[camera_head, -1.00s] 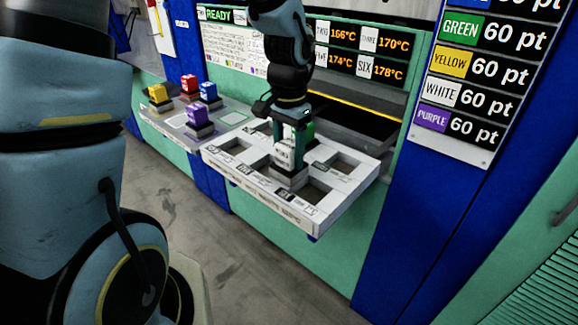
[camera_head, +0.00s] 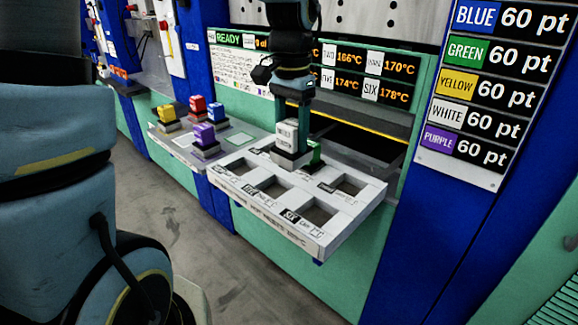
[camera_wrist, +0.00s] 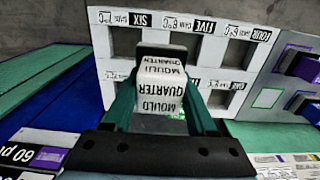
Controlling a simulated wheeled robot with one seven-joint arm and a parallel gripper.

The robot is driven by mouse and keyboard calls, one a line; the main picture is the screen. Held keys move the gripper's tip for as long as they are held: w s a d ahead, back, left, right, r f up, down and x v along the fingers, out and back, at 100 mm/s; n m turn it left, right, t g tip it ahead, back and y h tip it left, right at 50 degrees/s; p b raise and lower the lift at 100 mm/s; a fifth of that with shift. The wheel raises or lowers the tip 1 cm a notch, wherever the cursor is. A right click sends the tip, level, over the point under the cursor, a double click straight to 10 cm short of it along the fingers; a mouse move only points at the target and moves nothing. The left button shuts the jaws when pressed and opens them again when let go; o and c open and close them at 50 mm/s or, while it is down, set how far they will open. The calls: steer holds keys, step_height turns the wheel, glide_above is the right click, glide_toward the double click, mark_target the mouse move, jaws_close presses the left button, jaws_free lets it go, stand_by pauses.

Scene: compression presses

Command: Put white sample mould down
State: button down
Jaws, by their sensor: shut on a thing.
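The white sample mould (camera_head: 287,136), a white block on a dark base, stands upright between the fingers of my gripper (camera_head: 290,118). My gripper is shut on it. The mould is at the back row of the white slotted tray (camera_head: 225,183), beside the green mould (camera_head: 315,155). I cannot tell whether its base touches the tray. In the wrist view the white mould (camera_wrist: 160,98) shows its lettering "MOULD QUARTER" between the fingers, and hides part of the tray (camera_wrist: 118,70). The front slots are empty.
A grey shelf (camera_head: 238,137) left of the tray holds yellow (camera_head: 167,113), red (camera_head: 197,104), blue (camera_head: 215,110) and purple (camera_head: 205,134) moulds. The dark press opening (camera_head: 365,143) is behind the tray. A blue post (camera_head: 405,250) stands to the right.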

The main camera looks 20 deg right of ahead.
steer(key=w+a+f, duration=0.2)
steer(key=w+a, duration=0.1)
steer(key=w, duration=0.1)
steer(key=p, duration=0.2)
glide_toward(275, 195)
steer(key=shift+f, duration=1.4)
steer(key=shift+f, duration=0.1)
steer(key=shift+c, duration=1)
jaws_free()
